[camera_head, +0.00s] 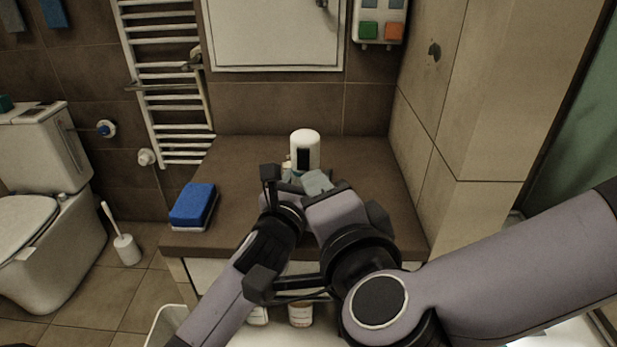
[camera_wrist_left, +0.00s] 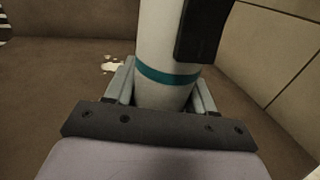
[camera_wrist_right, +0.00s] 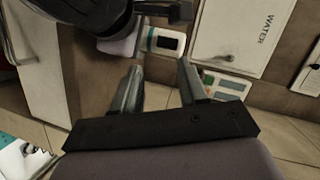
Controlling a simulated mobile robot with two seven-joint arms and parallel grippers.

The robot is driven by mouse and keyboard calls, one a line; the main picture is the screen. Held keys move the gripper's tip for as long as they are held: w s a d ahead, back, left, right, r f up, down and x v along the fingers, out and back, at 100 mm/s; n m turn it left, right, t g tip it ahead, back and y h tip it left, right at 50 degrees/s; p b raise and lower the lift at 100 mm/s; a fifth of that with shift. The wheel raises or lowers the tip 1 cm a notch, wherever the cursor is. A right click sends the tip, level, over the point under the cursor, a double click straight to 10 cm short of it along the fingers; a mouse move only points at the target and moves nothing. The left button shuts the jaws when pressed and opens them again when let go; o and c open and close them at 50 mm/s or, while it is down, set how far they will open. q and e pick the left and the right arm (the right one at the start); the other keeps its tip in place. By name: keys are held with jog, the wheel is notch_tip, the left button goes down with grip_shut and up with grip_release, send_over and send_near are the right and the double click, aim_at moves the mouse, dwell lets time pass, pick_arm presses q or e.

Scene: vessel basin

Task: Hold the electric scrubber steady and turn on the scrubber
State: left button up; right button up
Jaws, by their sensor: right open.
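The electric scrubber (camera_head: 305,146) is a white rounded cylinder with a black panel, standing upright on the brown counter in the head view. In the left wrist view its white body (camera_wrist_left: 165,45) with a teal band stands between my left gripper's fingers (camera_wrist_left: 164,92), which press against both sides. The arms hide its lower part in the head view. My right gripper (camera_head: 316,183) is in front of the scrubber in the head view. In the right wrist view its fingers (camera_wrist_right: 158,85) are apart and empty, with the scrubber (camera_wrist_right: 163,42) beyond them.
A blue sponge (camera_head: 193,203) lies on the counter (camera_head: 235,160) at the left. A tiled wall (camera_head: 490,150) bounds the right side. A white panel (camera_head: 275,33) and a button box (camera_head: 380,22) are on the back wall. The counter right of the scrubber is bare.

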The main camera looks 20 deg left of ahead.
jog(key=c, duration=0.5)
jog(key=shift+a+r, duration=0.15)
jog(key=shift+r, duration=0.05)
grip_shut()
jog(key=s+a+r+m+g+h, duration=0.2)
jog(key=s+r+m+h, duration=0.3)
jog(key=m, duration=0.2)
jog(key=shift+a+h, duration=0.3)
jog(key=shift+a, duration=0.05)
